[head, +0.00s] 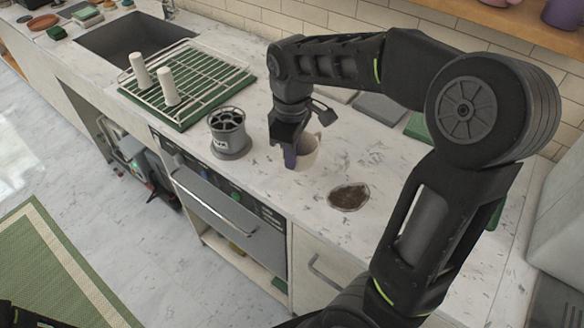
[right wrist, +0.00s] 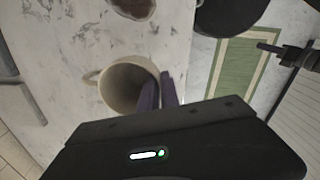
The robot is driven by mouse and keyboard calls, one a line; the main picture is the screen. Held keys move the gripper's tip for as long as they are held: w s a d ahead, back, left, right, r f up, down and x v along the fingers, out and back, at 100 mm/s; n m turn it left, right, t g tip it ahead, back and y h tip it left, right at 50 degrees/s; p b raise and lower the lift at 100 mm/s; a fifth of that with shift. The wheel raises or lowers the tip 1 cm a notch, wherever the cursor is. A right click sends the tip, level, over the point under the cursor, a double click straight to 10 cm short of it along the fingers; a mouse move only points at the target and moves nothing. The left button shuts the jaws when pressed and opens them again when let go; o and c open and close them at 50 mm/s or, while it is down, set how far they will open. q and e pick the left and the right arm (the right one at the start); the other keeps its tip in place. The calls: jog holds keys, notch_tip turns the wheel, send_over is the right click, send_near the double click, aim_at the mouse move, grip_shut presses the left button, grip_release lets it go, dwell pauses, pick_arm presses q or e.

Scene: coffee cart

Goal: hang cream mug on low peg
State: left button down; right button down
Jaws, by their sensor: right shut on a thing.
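The cream mug (head: 310,150) stands upright on or just above the marble counter. My right gripper (head: 290,158) is over its near left side, partly hiding it. In the right wrist view the mug (right wrist: 122,88) shows its open mouth and its handle at the left. The purple fingers (right wrist: 160,92) are shut on its wall at the right rim, one finger inside. Two white upright pegs (head: 140,71) (head: 168,87) stand at the drying rack; I cannot tell which is lower. A dark part of what may be my left gripper (right wrist: 290,52) shows in the right wrist view, its jaws unclear.
A wire rack (head: 205,82) on a green mat (head: 186,122) lies left of the mug. A grey round holder (head: 229,135) stands between rack and mug. A brown patch (head: 348,196) is on the counter at right. A sink (head: 120,38) is far left.

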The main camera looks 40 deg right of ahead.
notch_tip(320, 180, down, 4)
jog(key=shift+f+p, duration=0.25)
jog(key=shift+p, duration=0.3)
jog(key=c, duration=1.6)
grip_release()
jog(key=shift+f, duration=0.2)
notch_tip(320, 180, up, 7)
jog(key=shift+w+a+f+b, duration=0.1)
jog(key=shift+a+b, duration=0.05)
jog(key=shift+b, duration=0.85)
jog(key=shift+r, duration=0.5)
